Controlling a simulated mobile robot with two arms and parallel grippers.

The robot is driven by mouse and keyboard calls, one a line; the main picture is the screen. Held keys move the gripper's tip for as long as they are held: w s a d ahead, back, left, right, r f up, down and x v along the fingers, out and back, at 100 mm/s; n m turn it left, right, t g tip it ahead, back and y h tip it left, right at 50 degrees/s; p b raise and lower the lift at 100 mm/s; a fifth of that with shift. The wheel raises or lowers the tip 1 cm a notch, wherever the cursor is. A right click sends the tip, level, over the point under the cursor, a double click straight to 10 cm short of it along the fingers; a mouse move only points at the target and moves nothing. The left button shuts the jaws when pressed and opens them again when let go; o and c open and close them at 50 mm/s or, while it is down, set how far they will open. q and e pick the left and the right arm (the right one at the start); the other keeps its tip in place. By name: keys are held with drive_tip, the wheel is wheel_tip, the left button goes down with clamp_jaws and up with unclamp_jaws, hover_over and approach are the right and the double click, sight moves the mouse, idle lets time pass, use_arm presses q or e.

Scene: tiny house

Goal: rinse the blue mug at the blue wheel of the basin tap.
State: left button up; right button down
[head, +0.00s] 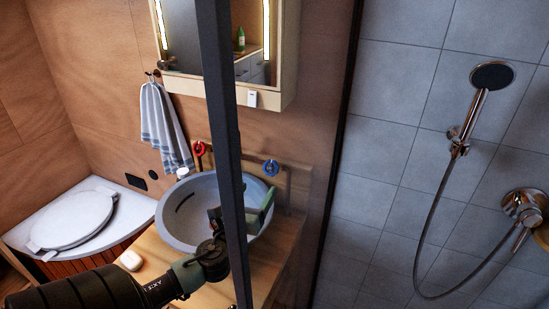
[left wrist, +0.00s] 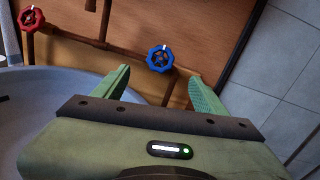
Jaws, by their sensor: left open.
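The blue wheel (head: 271,168) of the tap is on the pipes at the wall behind the basin (head: 176,232). It also shows in the left wrist view (left wrist: 160,58), between and beyond my fingertips. A red wheel (head: 198,148) is further left on the pipes. My left gripper (head: 258,203) is open and empty over the right part of the basin, pointing at the blue wheel; a dark post hides part of it. In the left wrist view my left gripper (left wrist: 160,76) has its two green fingers apart. I see no blue mug and no right gripper.
A dark upright post (head: 227,140) crosses the head view in front of the basin. A striped towel (head: 164,128) hangs on the wall, below left of a mirror cabinet (head: 282,60). A white soap-like object (head: 131,260) lies on the wooden counter. A tiled shower is at right.

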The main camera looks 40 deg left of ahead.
drive_tip(key=shift+s+r+p, duration=0.15)
drive_tip(key=shift+r+p, duration=0.4)
drive_tip(key=shift+r, duration=0.15)
use_arm(q)
drive_tip(key=x, duration=1.1)
drive_tip(key=shift+a+r, duration=0.1)
drive_tip(key=shift+r, duration=0.05)
use_arm(e)
drive_tip(key=shift+w+r, duration=0.2)
drive_tip(key=shift+w, duration=0.1)
use_arm(q)
drive_tip(key=shift+w+a+r+p, duration=0.1)
drive_tip(key=shift+w+p, duration=0.2)
drive_tip(key=shift+w, duration=0.05)
use_arm(e)
drive_tip(key=shift+s+r, duration=0.1)
use_arm(q)
drive_tip(key=shift+w, duration=0.1)
drive_tip(key=shift+a, duration=0.1)
drive_tip(key=c, duration=1.4)
drive_tip(key=shift+o, duration=0.2)
